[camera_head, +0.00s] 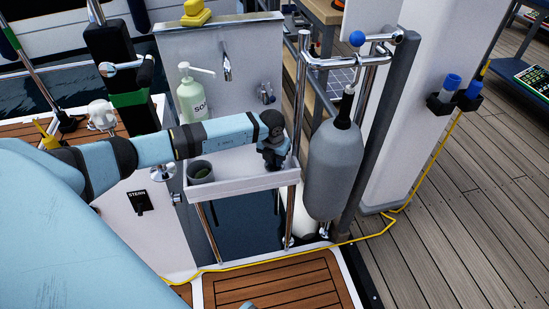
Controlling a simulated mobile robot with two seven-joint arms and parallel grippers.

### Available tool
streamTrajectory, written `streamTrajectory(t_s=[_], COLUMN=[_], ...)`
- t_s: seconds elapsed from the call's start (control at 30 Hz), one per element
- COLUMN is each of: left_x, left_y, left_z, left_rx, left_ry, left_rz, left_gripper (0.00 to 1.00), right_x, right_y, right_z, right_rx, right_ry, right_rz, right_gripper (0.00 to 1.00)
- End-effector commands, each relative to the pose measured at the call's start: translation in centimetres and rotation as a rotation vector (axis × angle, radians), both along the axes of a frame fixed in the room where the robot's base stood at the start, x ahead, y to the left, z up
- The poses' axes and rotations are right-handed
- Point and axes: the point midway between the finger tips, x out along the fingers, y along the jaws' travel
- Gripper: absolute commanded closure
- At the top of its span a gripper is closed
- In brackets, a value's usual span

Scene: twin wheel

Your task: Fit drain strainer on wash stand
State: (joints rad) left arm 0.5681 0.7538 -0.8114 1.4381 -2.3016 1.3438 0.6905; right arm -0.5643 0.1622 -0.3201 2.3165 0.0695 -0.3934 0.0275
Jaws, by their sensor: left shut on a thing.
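The wash stand (240,187) is a white unit with a tall back panel, a metal tap and a shallow basin on metal legs. My left arm reaches across the basin from the left. My left gripper (271,163) points down at the right end of the basin, close to its floor. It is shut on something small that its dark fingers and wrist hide. I cannot make out the drain strainer or the drain opening. I cannot tell whether the held thing touches the basin. My right gripper is out of view.
A green soap bottle (192,102) with a white pump stands behind my left forearm. A grey cup (201,173) stands at the basin's left end. A yellow thing (196,13) lies on the panel top. A grey fender (333,165) hangs right of the basin by metal rails.

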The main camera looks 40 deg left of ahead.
Motion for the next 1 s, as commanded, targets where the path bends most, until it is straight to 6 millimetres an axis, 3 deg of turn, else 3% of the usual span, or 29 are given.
streamTrajectory(t_s=[0.23, 0.27, 0.4, 0.57, 0.67, 1.0], left_x=[0.01, 0.02, 0.01, 0.01, 0.00, 0.00], left_y=[-0.01, -0.01, -0.02, -0.02, -0.01, -0.01], left_z=[-0.41, -0.40, -0.37, -0.37, -0.39, -0.38], left_rx=[0.000, 0.000, 0.000, 0.000, 0.000, 0.000], left_ry=[0.000, 0.000, 0.000, 0.000, 0.000, 0.000], left_rz=[0.000, 0.000, 0.000, 0.000, 0.000, 0.000], left_gripper=[0.99, 0.70, 0.42, 0.42, 0.25, 0.25], right_x=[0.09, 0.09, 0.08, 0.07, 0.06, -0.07], right_y=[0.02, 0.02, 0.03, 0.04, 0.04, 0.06], right_z=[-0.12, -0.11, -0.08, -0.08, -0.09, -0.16], right_rx=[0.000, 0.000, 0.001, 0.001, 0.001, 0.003], right_ry=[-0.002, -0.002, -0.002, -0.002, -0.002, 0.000], right_rz=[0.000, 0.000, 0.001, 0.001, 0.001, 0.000], right_gripper=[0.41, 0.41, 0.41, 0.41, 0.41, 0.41])
